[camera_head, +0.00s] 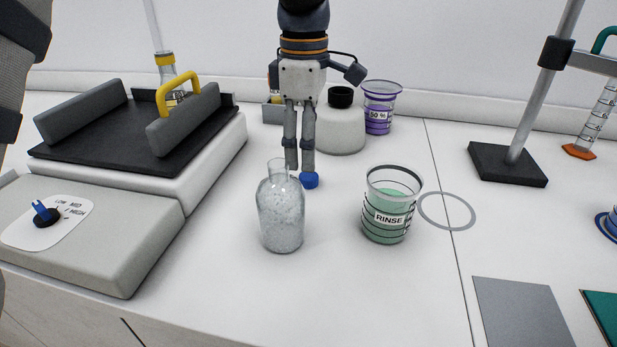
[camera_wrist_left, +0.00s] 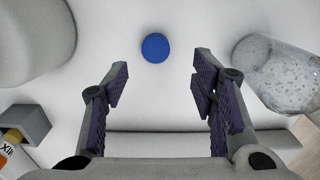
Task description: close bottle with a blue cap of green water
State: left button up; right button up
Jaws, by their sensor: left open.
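The blue cap (camera_head: 309,180) lies on the white worktop, just behind and to the right of the open-necked clear glass bottle (camera_head: 282,215). The bottle stands upright and its contents look colourless and speckled, not green. My left gripper (camera_head: 299,170) points down at the worktop beside the cap, open and empty. In the left wrist view the cap (camera_wrist_left: 156,47) lies beyond the fingertips of my left gripper (camera_wrist_left: 160,88), between their lines and apart from them. The bottle (camera_wrist_left: 283,72) shows there at the right. My right gripper is not in view.
A beaker of green liquid marked RINSE (camera_head: 388,218) stands right of the bottle. A purple-marked beaker (camera_head: 379,108) and a round white device (camera_head: 342,135) stand behind. A black-topped tray device (camera_head: 130,150) fills the left. The worktop in front is clear.

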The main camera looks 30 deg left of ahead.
aim_at(309, 176)
pick_arm(q)
jog(key=f, duration=0.5)
jog(key=shift+w+d+f, duration=0.15)
jog(key=shift+w+d, duration=0.05)
jog(key=shift+w, duration=0.1)
jog(key=c, duration=0.7)
